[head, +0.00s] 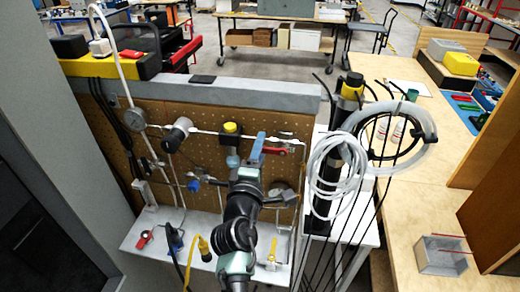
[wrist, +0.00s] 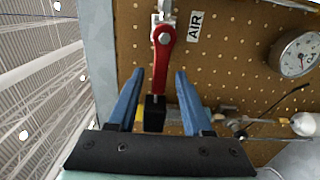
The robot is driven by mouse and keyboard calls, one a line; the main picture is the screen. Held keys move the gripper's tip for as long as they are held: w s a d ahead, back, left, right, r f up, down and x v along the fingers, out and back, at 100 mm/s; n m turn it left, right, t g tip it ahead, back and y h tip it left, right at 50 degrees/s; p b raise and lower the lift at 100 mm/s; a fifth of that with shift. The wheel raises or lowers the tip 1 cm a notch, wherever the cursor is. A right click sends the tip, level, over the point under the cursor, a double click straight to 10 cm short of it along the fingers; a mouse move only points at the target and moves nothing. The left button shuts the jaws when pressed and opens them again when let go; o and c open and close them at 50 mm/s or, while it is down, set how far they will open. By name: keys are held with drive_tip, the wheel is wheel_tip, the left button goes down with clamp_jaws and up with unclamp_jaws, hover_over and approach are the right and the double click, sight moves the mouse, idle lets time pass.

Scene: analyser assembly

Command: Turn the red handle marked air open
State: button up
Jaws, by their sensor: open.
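The red handle (wrist: 164,52) hangs from a metal valve fitting (wrist: 163,14) on the brown pegboard in the wrist view. A white label reading AIR (wrist: 195,25) is just right of its upper end. My gripper (wrist: 160,74) is open, with one blue finger on each side of the handle's lower part. Gaps show on both sides, and I cannot tell the depth between fingertips and handle. In the head view the red handle (head: 275,151) shows just right of my gripper (head: 258,147), whose blue fingers partly cover that area.
A black block (wrist: 155,112) sits between the fingers below the handle. A round gauge (wrist: 296,54) is to the right. In the head view, coiled white tubing (head: 335,175) and black rods stand right of the pegboard (head: 105,125). A yellow plug (head: 205,250) lies near the arm.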

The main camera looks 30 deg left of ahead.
drive_tip(key=v, duration=1.3)
